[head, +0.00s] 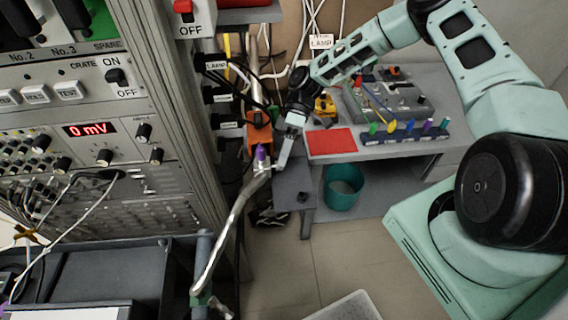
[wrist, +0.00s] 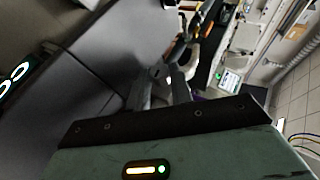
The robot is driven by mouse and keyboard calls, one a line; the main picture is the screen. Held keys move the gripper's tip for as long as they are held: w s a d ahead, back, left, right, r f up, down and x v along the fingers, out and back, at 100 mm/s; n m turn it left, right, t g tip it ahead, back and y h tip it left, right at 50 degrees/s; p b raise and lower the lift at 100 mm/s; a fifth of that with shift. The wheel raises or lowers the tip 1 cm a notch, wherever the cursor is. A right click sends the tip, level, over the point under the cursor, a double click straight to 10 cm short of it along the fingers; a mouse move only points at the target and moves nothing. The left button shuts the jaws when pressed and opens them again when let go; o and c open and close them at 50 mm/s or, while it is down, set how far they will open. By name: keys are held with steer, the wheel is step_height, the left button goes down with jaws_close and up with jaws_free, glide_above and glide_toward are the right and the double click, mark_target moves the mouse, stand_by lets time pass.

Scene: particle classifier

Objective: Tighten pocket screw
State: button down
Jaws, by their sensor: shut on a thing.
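My gripper (head: 280,165) reaches down at the left end of the grey bench, beside the metal pipe. A small purple piece (head: 261,153) sits at the pipe joint, just left of the fingertips. An orange block (head: 259,132) is above it. I cannot clearly identify the pocket screw.
An instrument rack (head: 90,130) stands close on the left. The grey bench (head: 330,170) carries a red mat (head: 331,141) and a row of coloured-handled tools (head: 408,128). A teal bin (head: 342,190) stands below. A bent pipe (head: 232,220) runs down toward the front. Floor is clear around the middle.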

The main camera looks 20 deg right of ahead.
steer(key=shift+w+f+m+g+y+b, duration=0.1)
steer(key=shift+f+m+g+y+b, duration=0.15)
steer(key=shift+g+b, duration=0.3)
steer(key=shift+f+m+g+y+b, duration=0.1)
steer(key=shift+g+y+b, duration=0.25)
steer(key=shift+b, duration=0.4)
steer(key=c, duration=1.2)
jaws_free()
steer(key=shift+c, duration=0.2)
steer(key=shift+r, duration=0.15)
